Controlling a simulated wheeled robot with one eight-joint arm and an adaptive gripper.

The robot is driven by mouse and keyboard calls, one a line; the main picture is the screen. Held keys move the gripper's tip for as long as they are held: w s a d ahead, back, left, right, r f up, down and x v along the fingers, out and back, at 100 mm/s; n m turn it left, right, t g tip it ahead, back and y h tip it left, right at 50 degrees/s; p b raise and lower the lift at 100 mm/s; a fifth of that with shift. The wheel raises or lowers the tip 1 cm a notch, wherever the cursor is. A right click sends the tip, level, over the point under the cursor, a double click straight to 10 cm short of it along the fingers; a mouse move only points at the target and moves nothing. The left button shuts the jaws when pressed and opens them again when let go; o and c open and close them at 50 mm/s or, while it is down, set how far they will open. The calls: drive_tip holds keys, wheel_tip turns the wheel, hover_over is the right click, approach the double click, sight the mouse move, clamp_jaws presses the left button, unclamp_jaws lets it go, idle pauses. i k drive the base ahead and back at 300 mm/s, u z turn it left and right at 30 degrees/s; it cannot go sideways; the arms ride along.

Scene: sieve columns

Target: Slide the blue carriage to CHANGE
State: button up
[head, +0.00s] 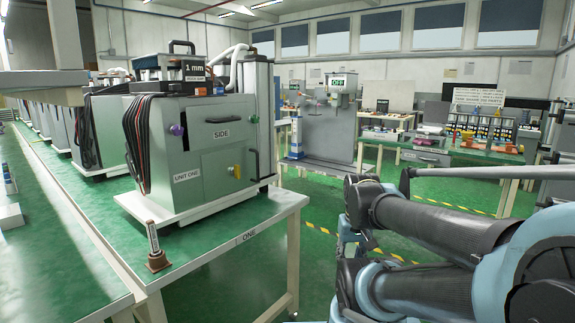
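I cannot pick out a carriage with certainty. A small blue part (295,155) shows at the foot of a white upright on a grey machine in the middle distance, but I cannot tell whether it is the carriage. No label reading CHANGE is legible. My arm fills the lower right, and my gripper is not in view.
The near unit stands on a white board on a green bench (200,255) marked "ONE". A small brown-based post (157,262) stands near the bench's front edge. A green table (465,155) with bottles is at the back right. Green floor with yellow-striped lines lies between.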

sight(293, 156)
drive_tip(key=z, duration=0.6)
drive_tip(key=i, duration=4.7)
drive_tip(key=u, duration=1.75)
